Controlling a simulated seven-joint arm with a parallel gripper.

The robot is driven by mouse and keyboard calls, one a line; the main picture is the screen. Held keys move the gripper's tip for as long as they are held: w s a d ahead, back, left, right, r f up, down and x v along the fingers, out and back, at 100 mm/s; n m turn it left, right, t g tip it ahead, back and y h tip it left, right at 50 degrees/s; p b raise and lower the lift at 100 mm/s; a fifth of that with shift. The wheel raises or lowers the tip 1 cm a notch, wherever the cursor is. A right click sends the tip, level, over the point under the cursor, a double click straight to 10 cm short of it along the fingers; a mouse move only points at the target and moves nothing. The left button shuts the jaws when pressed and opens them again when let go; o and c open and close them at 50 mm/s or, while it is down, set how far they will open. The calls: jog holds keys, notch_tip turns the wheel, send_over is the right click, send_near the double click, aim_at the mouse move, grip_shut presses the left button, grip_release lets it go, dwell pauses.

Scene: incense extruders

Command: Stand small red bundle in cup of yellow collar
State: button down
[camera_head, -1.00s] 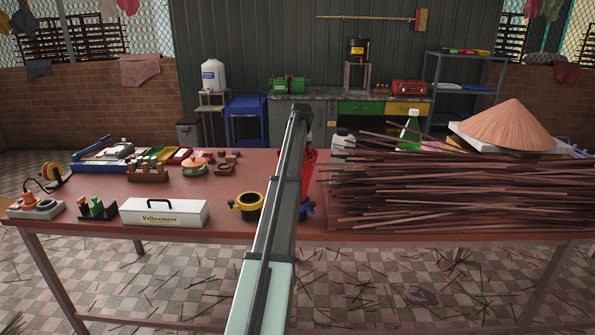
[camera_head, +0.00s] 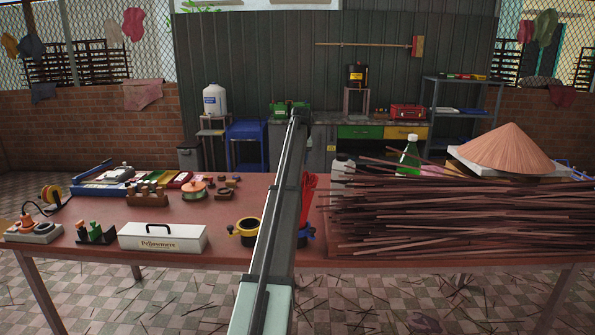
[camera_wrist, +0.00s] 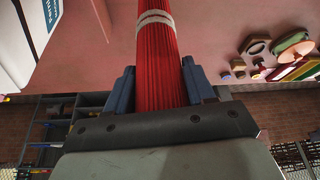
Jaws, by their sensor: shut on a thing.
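My gripper (camera_wrist: 158,88) is shut on a red bundle (camera_wrist: 160,62) of thin sticks. A pale band wraps the bundle, which points away from the jaws. Its far end is cut off by the top edge of the wrist view. The yellow collar (camera_head: 236,231), with a dark round cup, stands on the table just left of my arm in the head view; its right side is close to the arm. My arm hides the gripper in the head view. A red upright thing (camera_head: 308,195) shows right of the arm; I cannot tell whether it is the held bundle.
A blue part (camera_head: 305,232) shows partly behind my arm. A white box (camera_head: 163,237) stands left of the yellow collar, and a large pile of brown sticks (camera_head: 450,215) lies to the right. Small discs and blocks (camera_head: 195,190) lie further back.

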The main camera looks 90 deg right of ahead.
jog(key=shift+r, duration=6.6)
